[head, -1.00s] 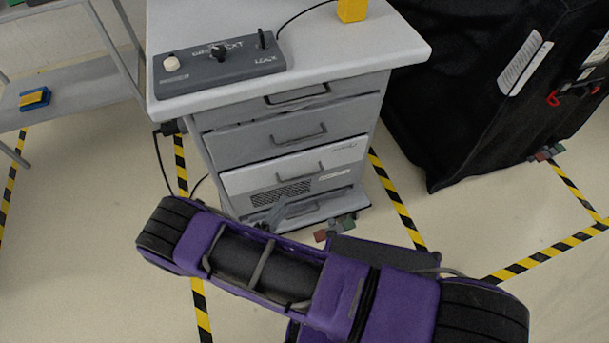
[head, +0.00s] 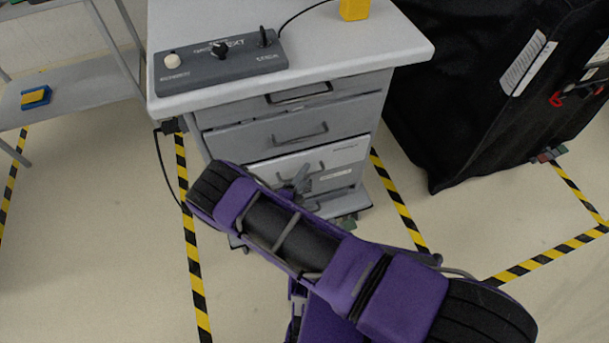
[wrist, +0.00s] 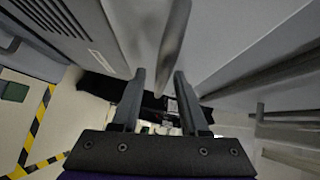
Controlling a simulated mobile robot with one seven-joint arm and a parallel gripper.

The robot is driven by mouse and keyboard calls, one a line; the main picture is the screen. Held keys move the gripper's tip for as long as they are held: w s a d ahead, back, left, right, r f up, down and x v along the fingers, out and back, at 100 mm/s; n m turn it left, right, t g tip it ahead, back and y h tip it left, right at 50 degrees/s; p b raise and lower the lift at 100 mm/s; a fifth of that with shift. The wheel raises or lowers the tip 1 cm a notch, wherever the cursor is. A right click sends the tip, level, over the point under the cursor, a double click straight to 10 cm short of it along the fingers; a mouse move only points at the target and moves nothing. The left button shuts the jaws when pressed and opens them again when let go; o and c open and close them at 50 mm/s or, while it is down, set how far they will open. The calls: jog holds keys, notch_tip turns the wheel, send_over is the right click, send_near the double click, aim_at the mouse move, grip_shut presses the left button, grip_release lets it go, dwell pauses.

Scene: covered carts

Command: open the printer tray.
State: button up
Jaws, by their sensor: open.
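The printer (head: 348,153) is the white front panel low in the grey cart, beneath the grey drawers. Its vents (wrist: 62,18) show at the upper left in the wrist view. A bar handle (wrist: 173,38) stands out from the panel in the wrist view. My gripper (wrist: 160,76) is open, with the near end of this bar between or just beyond its fingertips; I cannot tell whether they touch it. In the head view my gripper (head: 299,182) is in front of the printer panel, and my arm hides the panel's lower left part.
Drawer handles (head: 300,134) stick out above the printer. A control box (head: 220,60) and a yellow block (head: 354,9) are on the cart top (head: 400,50). A black covered cart (head: 450,110) stands at right, a shelf (head: 75,97) at left. Striped tape marks the floor.

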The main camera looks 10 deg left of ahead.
grip_shut()
dwell(1.4)
